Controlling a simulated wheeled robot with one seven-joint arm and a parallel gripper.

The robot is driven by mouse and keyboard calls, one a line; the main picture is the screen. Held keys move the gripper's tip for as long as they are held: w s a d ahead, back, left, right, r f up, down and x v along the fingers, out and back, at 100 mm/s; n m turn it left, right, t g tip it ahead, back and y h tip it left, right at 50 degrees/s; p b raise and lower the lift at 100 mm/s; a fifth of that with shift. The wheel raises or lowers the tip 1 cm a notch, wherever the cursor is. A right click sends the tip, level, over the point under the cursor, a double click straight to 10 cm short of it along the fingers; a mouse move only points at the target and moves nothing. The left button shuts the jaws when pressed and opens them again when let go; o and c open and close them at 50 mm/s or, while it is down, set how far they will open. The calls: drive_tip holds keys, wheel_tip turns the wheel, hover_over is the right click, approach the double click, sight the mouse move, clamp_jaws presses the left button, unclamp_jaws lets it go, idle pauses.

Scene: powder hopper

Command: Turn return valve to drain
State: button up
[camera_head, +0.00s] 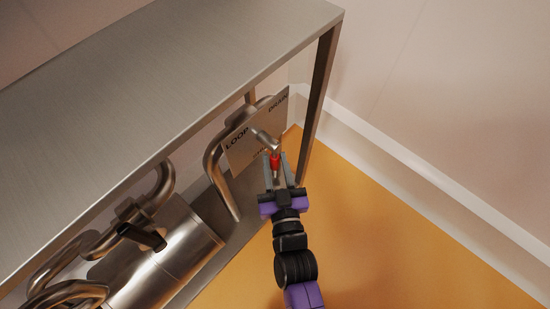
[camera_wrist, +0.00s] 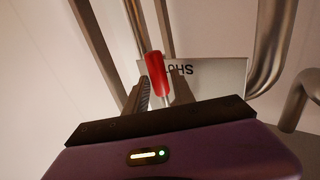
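The return valve's lever has a metal stem and a red grip (camera_head: 275,161). In the head view it points down toward my gripper, in front of a metal plate (camera_head: 242,152) marked LOOP on the left and DRAIN on the right. A lower label is mostly hidden; the wrist view shows the letters "SH" on the plate (camera_wrist: 218,75). My gripper (camera_head: 277,163) is open, with its fingers on either side of the red grip, which also shows in the wrist view (camera_wrist: 157,75). I cannot tell whether a finger touches it.
A steel table top (camera_head: 170,75) overhangs the valve on the left, with a table leg (camera_head: 321,95) just right of the plate. Bent pipes (camera_head: 213,170) and a steel cylinder (camera_head: 175,255) stand left of my arm. The orange floor (camera_head: 380,230) to the right is clear.

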drive_tip(key=shift+w+a, duration=0.15)
drive_tip(key=shift+w, duration=0.55)
clamp_jaws()
idle(1.1)
